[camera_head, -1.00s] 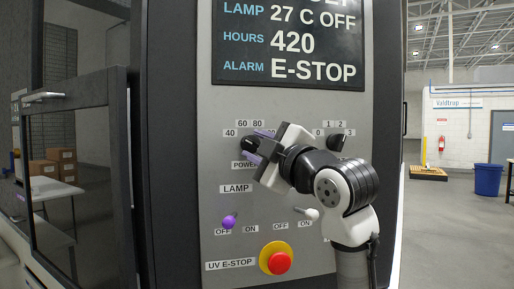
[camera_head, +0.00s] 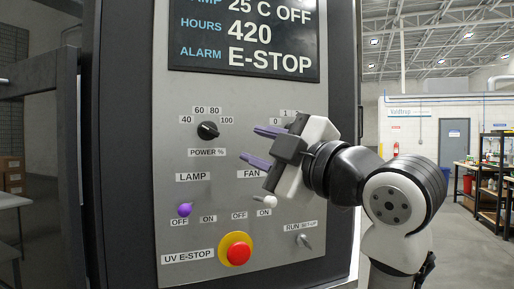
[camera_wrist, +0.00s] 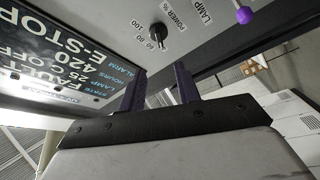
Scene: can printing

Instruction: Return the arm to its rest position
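My gripper (camera_head: 262,146) is in front of the grey control panel (camera_head: 215,90), right of the POWER % knob (camera_head: 208,130). Its two purple fingers are spread apart with nothing between them. It hides most of the knob under the 0 and 1 labels. In the wrist view the open fingers (camera_wrist: 160,84) also show empty, with the POWER % knob (camera_wrist: 158,34) beyond them, apart from them. My white and black arm reaches in from the lower right.
The panel carries a purple lamp switch (camera_head: 185,210), a white fan switch (camera_head: 266,202), a red and yellow E-stop button (camera_head: 238,254) and a RUN/SETUP switch (camera_head: 304,241). The display (camera_head: 245,40) reads E-STOP. Open floor and shelves (camera_head: 492,175) lie to the right.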

